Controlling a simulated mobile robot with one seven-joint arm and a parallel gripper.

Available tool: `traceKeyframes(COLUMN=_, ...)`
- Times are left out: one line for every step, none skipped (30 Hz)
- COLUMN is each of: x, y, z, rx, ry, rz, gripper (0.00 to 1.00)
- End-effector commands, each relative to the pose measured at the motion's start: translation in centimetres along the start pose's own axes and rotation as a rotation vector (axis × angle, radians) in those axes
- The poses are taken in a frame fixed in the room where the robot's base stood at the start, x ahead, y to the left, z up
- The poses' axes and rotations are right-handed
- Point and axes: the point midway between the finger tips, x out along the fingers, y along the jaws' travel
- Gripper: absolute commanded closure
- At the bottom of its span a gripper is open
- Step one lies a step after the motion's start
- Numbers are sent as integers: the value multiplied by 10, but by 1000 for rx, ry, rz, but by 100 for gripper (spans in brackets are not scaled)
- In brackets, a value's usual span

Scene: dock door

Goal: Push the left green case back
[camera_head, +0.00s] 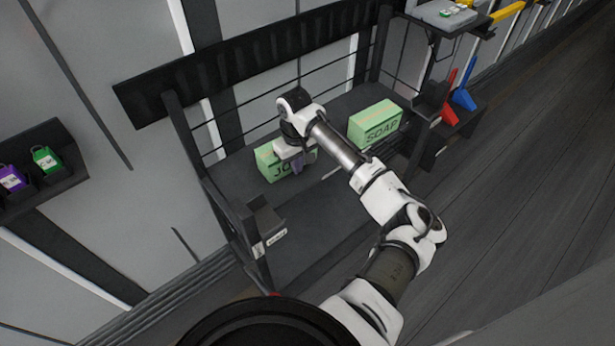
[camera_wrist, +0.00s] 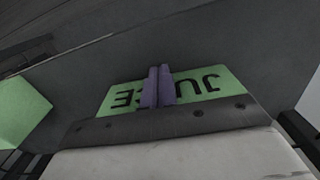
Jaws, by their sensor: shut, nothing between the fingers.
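The left green case (camera_head: 268,163), lettered "JUICE", stands on the dark shelf (camera_head: 235,179), partly hidden behind my gripper in the head view. Its green lettered face (camera_wrist: 205,86) fills the middle of the wrist view. My gripper (camera_head: 297,166) is shut and empty, in front of the case's face. In the wrist view its purple fingers (camera_wrist: 157,86) are together and overlap the middle of the lettering; I cannot tell whether they touch it. A second green case (camera_head: 375,124), lettered "SOAP", stands to the right, and its corner (camera_wrist: 20,112) shows at the left of the wrist view.
The shelf has a dark post and a labelled holder (camera_head: 264,228) at its front left. Thin rails run behind it. Red (camera_head: 449,112) and blue (camera_head: 463,97) items stand at the right. A wall tray (camera_head: 45,182) at far left holds purple and green padlocks.

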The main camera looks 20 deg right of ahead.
Motion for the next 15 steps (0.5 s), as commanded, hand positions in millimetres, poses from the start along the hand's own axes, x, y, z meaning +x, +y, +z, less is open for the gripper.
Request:
traceKeyframes(x=0, y=-2, z=-12, rx=-2, ry=1, rz=-3, gripper=100)
traceKeyframes(x=0, y=-2, z=-17, rx=-1, ry=1, rz=-3, gripper=100)
traceKeyframes(x=1, y=-2, z=-25, rx=-1, ry=0, rz=-3, gripper=100)
traceKeyframes(x=1, y=-2, z=-30, rx=-2, ry=0, rz=-3, gripper=100)
traceKeyframes(x=1, y=-2, z=-35, rx=-2, ry=0, rz=-3, gripper=100)
traceKeyframes(x=1, y=-2, z=-42, rx=-1, ry=0, rz=-2, gripper=100)
traceKeyframes(x=1, y=-2, z=-46, rx=-1, ry=-1, rz=-2, gripper=100)
traceKeyframes(x=1, y=-2, z=-50, rx=-1, ry=0, rz=-2, gripper=100)
traceKeyframes(x=1, y=-2, z=-54, rx=-1, ry=-1, rz=-2, gripper=100)
traceKeyframes(x=1, y=-1, z=-56, rx=-1, ry=-1, rz=-1, gripper=100)
traceKeyframes(x=1, y=-1, z=-59, rx=0, ry=-1, rz=-1, gripper=100)
traceKeyframes(x=1, y=-1, z=-61, rx=0, ry=-1, rz=-1, gripper=100)
traceKeyframes(x=1, y=-1, z=-62, rx=0, ry=-1, rz=-1, gripper=100)
traceKeyframes(x=1, y=-1, z=-63, rx=0, ry=-2, rz=-2, gripper=100)
traceKeyframes(x=1, y=-1, z=-63, rx=0, ry=-2, rz=-2, gripper=100)
